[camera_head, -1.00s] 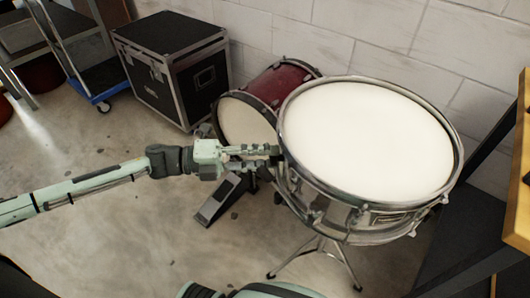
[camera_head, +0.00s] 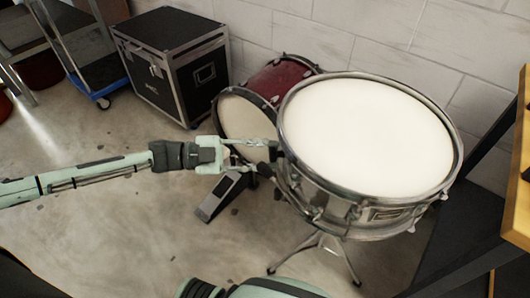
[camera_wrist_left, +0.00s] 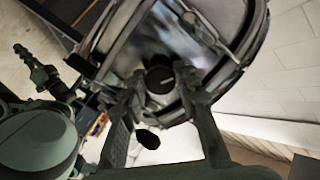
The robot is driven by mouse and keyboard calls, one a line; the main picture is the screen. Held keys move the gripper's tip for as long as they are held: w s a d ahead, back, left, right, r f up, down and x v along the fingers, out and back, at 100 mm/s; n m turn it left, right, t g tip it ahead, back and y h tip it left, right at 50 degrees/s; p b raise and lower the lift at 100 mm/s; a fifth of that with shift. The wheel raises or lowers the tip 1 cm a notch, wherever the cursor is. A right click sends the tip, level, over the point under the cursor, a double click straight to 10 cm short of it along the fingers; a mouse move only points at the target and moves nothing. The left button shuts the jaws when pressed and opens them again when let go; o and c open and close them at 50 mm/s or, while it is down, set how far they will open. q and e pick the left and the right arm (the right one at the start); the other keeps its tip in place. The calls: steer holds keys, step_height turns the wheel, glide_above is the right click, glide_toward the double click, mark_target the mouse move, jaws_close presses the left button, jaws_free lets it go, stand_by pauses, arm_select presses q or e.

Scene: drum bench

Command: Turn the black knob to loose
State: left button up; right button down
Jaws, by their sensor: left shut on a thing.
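The silver snare drum (camera_head: 400,214) with a white head stands on a tripod stand. My left gripper (camera_head: 269,156) reaches its left side from the left, with its fingers at the shell. In the left wrist view the round black knob (camera_wrist_left: 160,78) on the shell sits between the two fingertips (camera_wrist_left: 159,84), and the gripper is shut on it. A pale line shows across the knob's face. In the head view the knob is mostly hidden by the fingers. My right gripper is not in view.
A red bass drum (camera_head: 282,80) and its pedal (camera_head: 221,196) stand just behind and below my left gripper. A black case (camera_head: 172,70) stands at the back left by the wall. A wooden-edged surface (camera_head: 519,190) is at the right.

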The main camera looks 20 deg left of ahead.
arm_select(q)
steer(key=shift+f+n, duration=0.1)
steer(key=shift+n, duration=3.5)
steer(key=o, duration=1.1)
steer(key=shift+o, duration=0.2)
steer(key=shift+s, duration=0.1)
steer(key=v, duration=1.2)
steer(key=shift+f, duration=0.15)
